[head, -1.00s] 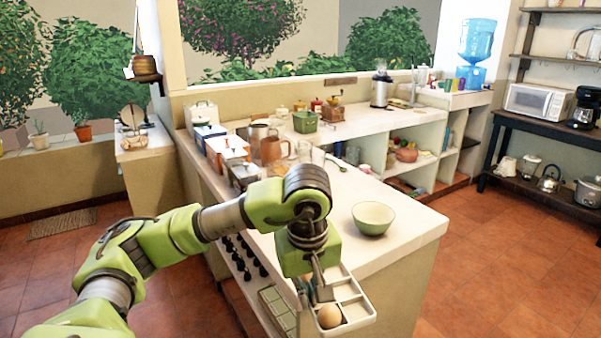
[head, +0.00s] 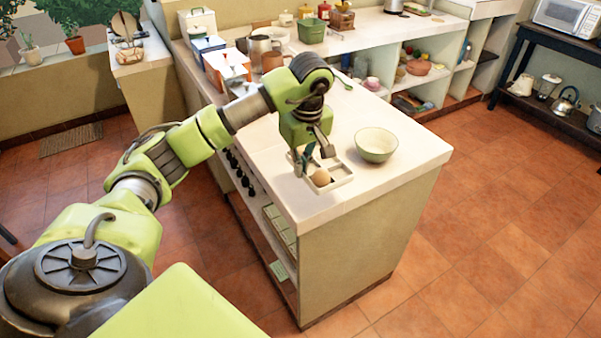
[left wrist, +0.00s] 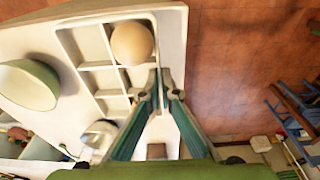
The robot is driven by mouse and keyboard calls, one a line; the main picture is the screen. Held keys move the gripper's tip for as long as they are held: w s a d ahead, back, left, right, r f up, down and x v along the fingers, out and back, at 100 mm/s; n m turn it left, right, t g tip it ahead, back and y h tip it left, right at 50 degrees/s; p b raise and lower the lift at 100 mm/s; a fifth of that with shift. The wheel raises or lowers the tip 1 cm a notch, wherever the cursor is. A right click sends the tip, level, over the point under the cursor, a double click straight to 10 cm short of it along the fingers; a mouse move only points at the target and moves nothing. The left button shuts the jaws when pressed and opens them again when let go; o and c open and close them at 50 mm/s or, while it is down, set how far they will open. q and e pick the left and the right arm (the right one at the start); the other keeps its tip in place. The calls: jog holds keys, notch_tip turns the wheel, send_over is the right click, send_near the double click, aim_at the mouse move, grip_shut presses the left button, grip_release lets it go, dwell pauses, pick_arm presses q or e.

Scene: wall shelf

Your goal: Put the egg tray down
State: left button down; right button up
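The white egg tray (head: 343,183) has several compartments and one brown egg (head: 321,177) in it. It lies level at the counter's near end, beside the green bowl (head: 376,145). Whether it touches the counter top, I cannot tell. My left gripper (head: 316,155) points down at the tray's left side. In the left wrist view its fingertips (left wrist: 160,86) close on the side wall of the tray (left wrist: 98,66), next to the egg (left wrist: 131,43) in an end compartment. The bowl (left wrist: 28,85) is apart from the tray there. My right gripper is not in view.
The counter (head: 400,168) has bare surface in front of and right of the bowl. Cups, a brown pitcher (head: 272,60) and boxes stand farther back. The counter's front and left edges are close to the tray. Open tiled floor (head: 480,240) lies to the right.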

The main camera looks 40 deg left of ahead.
pick_arm(q)
jog(key=p, duration=0.1)
send_over(299, 188)
jog(key=f, duration=0.4)
jog(key=shift+d+f, duration=0.25)
notch_tip(299, 188, down, 3)
jog(key=shift+r+p, duration=0.1)
jog(key=shift+p, duration=0.85)
jog(key=shift+f, duration=0.25)
jog(key=c, duration=2.3)
grip_release()
